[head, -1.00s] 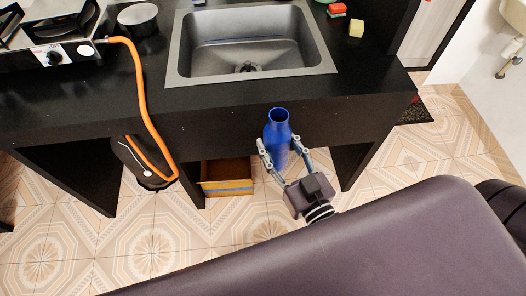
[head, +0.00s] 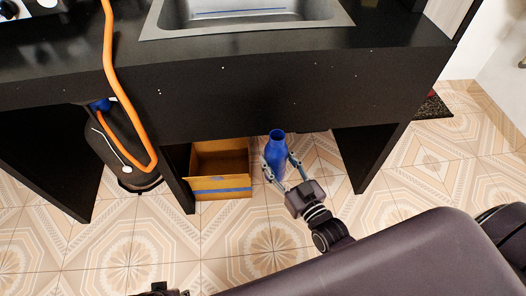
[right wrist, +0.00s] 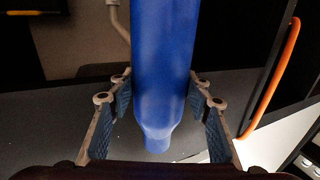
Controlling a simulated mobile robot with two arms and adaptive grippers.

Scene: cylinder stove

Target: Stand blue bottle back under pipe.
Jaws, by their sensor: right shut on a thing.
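The blue bottle (head: 277,150) is upright in the head view, in front of the opening under the sink counter. My right gripper (head: 277,170) is shut on its body from the near side. In the right wrist view the bottle (right wrist: 165,70) runs down between the two fingers (right wrist: 163,105), with its narrow neck toward the bottom of the picture. The bottle's base is hidden in the head view; I cannot tell its height above the floor. A pale pipe (right wrist: 120,22) shows behind the bottle in the right wrist view. My left gripper's fingers are not visible.
An open cardboard box (head: 222,187) stands on the floor left of the bottle. A dark gas cylinder (head: 112,150) with an orange hose (head: 119,82) stands farther left. The counter's black front (head: 270,90) hangs above the opening, and a black panel (head: 365,160) bounds it on the right.

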